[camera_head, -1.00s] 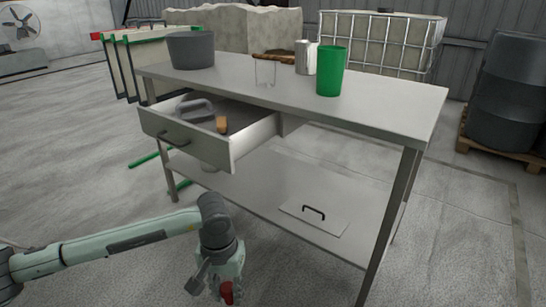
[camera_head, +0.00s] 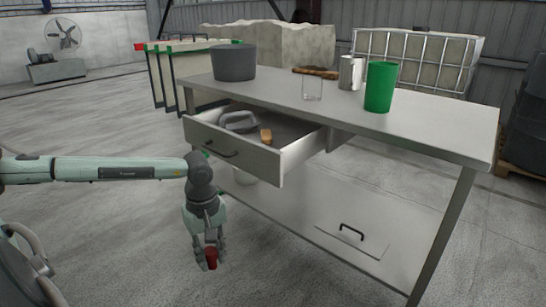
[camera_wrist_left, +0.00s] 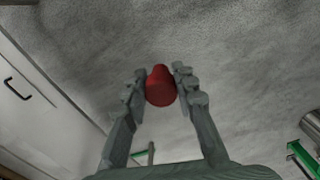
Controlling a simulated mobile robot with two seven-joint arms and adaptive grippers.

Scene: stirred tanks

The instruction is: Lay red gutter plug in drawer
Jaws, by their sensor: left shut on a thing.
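The red gutter plug (camera_head: 210,258) is held between the fingertips of my left gripper (camera_head: 208,250), which points down in front of the table, below the drawer's height. In the left wrist view the red plug (camera_wrist_left: 161,86) sits between both fingers of the gripper (camera_wrist_left: 160,84), above the bare floor. The drawer (camera_head: 232,150) is pulled open under the table top. A grey-handled object (camera_head: 239,121) and a small orange-brown item (camera_head: 266,136) lie in it. My right gripper is not in view.
On the table top (camera_head: 430,128) stand a grey pot (camera_head: 234,63), a clear glass (camera_head: 312,88), a metal mug (camera_head: 350,72) and a green cup (camera_head: 380,87). A flat panel with a black handle (camera_head: 352,232) lies on the lower shelf. Floor in front is clear.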

